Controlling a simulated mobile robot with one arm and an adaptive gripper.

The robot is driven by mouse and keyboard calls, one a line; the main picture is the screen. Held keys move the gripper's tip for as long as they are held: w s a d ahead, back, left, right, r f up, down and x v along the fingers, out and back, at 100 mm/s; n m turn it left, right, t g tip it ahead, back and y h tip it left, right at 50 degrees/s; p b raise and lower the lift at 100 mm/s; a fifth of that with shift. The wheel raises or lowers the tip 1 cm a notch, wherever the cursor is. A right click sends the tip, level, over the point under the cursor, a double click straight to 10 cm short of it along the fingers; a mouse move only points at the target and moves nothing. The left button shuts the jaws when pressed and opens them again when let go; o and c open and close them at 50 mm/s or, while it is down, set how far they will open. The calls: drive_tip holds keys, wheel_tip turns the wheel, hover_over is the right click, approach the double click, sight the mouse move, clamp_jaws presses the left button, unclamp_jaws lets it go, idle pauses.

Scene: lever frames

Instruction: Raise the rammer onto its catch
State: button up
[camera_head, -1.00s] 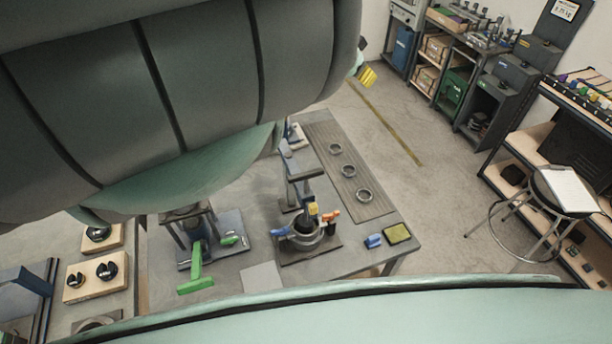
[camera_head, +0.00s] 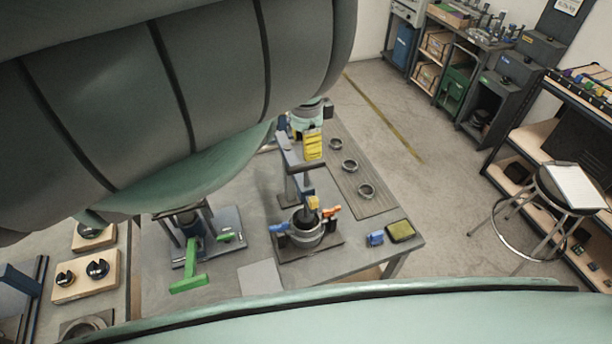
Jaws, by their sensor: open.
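A dark press-like stand (camera_head: 290,178) stands on the workbench, with a blue part on its column. It appears to be the rammer's stand. Its dark rammer head (camera_head: 311,216) is low, in or just over a round grey pot (camera_head: 305,234). A small yellow piece (camera_head: 313,202) sits at the head, an orange handle (camera_head: 330,211) is to the right and a blue one (camera_head: 279,228) to the left.
A second stand with a green lever (camera_head: 190,268) is to the left. Several grey rings (camera_head: 349,166) lie on a ribbed mat at the right. A blue block (camera_head: 375,238) and a yellow-topped pad (camera_head: 400,231) are near the bench's front right corner. A stool (camera_head: 570,190) stands on the floor.

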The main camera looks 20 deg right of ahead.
sight(307, 165)
drive_tip(key=shift+s+d+f+p, duration=0.1)
drive_tip(key=shift+f+p, duration=0.2)
drive_tip(key=shift+f, duration=1.05)
drive_tip(key=shift+d+f+p, duration=0.1)
drive_tip(key=shift+f+p, duration=0.15)
drive_tip(key=shift+f, duration=1.1)
drive_tip(key=shift+a+f, duration=0.2)
drive_tip(key=shift+f, duration=0.65)
drive_tip(key=shift+d+f, duration=0.2)
drive_tip(key=shift+f, duration=0.3)
drive_tip(key=shift+a+f, duration=0.3)
drive_tip(key=shift+f, duration=0.4)
drive_tip(key=shift+o, duration=0.4)
clamp_jaws()
